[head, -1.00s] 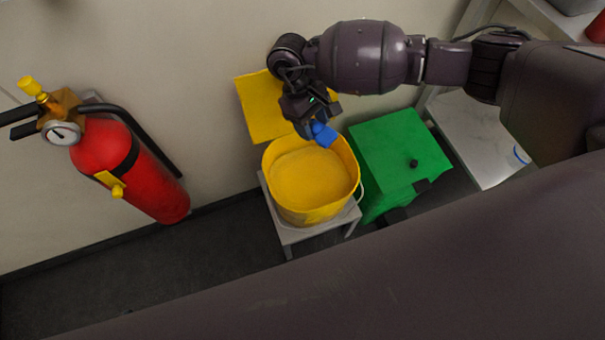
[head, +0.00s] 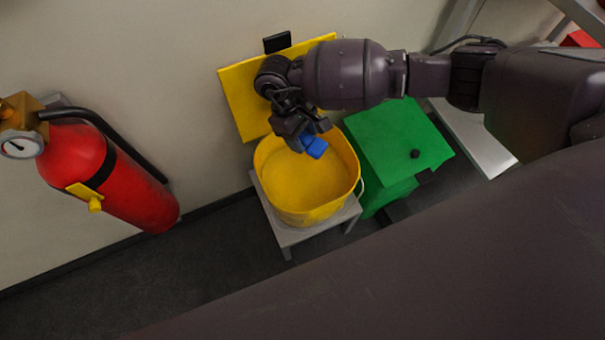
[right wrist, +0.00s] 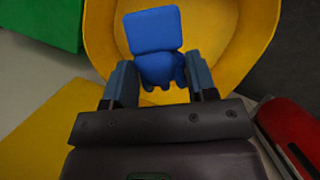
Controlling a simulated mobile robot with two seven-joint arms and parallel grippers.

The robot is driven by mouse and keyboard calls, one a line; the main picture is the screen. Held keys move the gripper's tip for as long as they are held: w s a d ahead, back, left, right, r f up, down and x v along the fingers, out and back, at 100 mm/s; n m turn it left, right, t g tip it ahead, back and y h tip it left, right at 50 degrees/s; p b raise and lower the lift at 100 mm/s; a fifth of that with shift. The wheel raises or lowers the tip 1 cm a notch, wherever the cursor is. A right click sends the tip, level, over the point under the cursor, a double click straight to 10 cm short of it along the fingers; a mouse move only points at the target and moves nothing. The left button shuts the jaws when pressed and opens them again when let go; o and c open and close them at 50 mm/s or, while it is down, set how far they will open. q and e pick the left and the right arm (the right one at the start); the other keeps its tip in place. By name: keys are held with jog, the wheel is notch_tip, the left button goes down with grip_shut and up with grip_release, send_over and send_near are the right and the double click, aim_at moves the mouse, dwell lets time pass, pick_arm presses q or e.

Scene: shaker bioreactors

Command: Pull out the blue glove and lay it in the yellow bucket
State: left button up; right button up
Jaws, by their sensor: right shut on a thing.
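The blue glove (head: 314,147) is held in my right gripper (head: 304,139), over the back part of the yellow bucket (head: 353,190). In the right wrist view the glove (right wrist: 155,32) sits between the two fingers of the right gripper (right wrist: 160,84), with the yellow bucket (right wrist: 235,70) behind and around it. The gripper is shut on the glove. The bucket stands upright on a small grey stool and looks empty inside. My left gripper is not in view.
A grey stool (head: 285,236) carries the bucket. A green bin (head: 400,145) stands close to its right. A yellow panel (head: 243,100) is behind it at the wall. A red fire extinguisher (head: 130,190) hangs at the left. Dark floor is free in front.

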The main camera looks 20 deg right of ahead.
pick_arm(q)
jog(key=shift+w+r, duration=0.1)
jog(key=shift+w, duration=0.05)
pick_arm(e)
jog(key=shift+f, duration=0.2)
jog(key=o, duration=0.8)
notch_tip(320, 180, up, 7)
jog(key=shift+w+f+p, duration=0.15)
jog(key=shift+p, duration=0.7)
pick_arm(q)
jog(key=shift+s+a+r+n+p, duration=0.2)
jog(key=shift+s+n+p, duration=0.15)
jog(key=shift+p, duration=0.25)
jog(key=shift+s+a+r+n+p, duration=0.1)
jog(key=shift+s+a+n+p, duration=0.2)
jog(key=shift+p, duration=0.3)
pick_arm(e)
notch_tip(320, 180, up, 13)
jog(key=shift+r, duration=0.15)
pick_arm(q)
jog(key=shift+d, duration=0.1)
